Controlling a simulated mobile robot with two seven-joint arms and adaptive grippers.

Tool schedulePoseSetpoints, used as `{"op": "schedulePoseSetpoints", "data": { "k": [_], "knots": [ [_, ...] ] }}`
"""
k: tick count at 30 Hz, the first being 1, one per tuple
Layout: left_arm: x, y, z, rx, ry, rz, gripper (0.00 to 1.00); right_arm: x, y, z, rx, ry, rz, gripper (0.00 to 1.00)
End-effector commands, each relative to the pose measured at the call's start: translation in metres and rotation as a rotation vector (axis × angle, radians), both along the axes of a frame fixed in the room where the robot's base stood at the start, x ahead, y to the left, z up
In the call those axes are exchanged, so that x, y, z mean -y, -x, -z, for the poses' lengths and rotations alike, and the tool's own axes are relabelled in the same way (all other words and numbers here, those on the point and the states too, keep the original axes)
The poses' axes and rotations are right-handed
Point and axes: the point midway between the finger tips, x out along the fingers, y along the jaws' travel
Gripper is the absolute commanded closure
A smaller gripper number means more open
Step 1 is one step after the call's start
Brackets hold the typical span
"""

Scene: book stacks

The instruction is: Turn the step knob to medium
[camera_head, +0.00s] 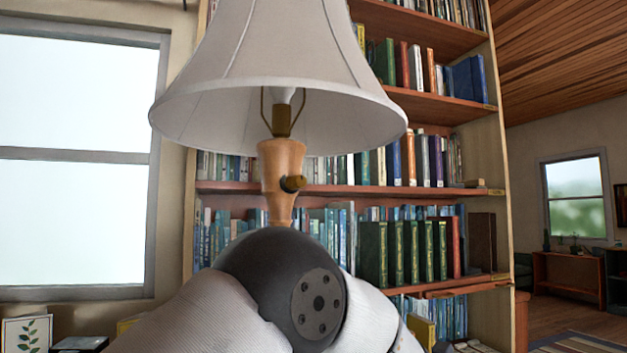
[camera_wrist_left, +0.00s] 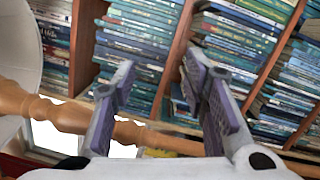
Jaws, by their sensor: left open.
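A lamp stands in the middle of the head view, with a wide pale shade (camera_head: 275,70) and a turned wooden post (camera_head: 280,165). The step knob (camera_head: 293,183), small and dark brass, sticks out from the post below the bulb socket. In the left wrist view the post (camera_wrist_left: 70,116) runs sideways behind the fingers, with the shade (camera_wrist_left: 15,60) at the left edge. My left gripper (camera_wrist_left: 158,72) is open with nothing between its fingertips. The knob cannot be made out there. My arm hides the lower lamp in the head view. My right gripper is not in view.
A tall bookcase (camera_head: 503,170) full of books stands behind the lamp. A window (camera_head: 75,160) is in the wall on the left. A framed leaf picture (camera_head: 27,335) stands at the lower left. Open floor shows at the far right.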

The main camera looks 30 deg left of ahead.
Motion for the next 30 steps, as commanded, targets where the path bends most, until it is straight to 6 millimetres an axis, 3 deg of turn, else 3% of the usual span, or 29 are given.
{"op": "schedulePoseSetpoints", "data": {
  "k": [1,3,6,9,14,24,30],
  "knots": [
    [0.004,0.009,-0.072,0.238,0.142,-0.065,0.6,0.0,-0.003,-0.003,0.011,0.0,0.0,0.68],
    [0.007,0.035,-0.149,0.55,0.369,-0.151,0.6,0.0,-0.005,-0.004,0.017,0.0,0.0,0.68],
    [0.016,0.081,-0.224,0.911,0.662,-0.234,0.6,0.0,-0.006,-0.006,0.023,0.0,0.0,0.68],
    [0.024,0.114,-0.259,1.123,0.858,-0.286,0.6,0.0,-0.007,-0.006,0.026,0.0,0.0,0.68],
    [0.019,0.124,-0.269,1.208,0.945,-0.313,0.6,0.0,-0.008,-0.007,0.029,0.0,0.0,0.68],
    [-0.057,0.092,-0.268,1.204,0.94,-0.313,0.6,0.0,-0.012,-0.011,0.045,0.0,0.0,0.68],
    [-0.081,0.081,-0.269,1.202,0.94,-0.311,0.6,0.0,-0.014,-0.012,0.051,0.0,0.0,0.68]
  ]
}}
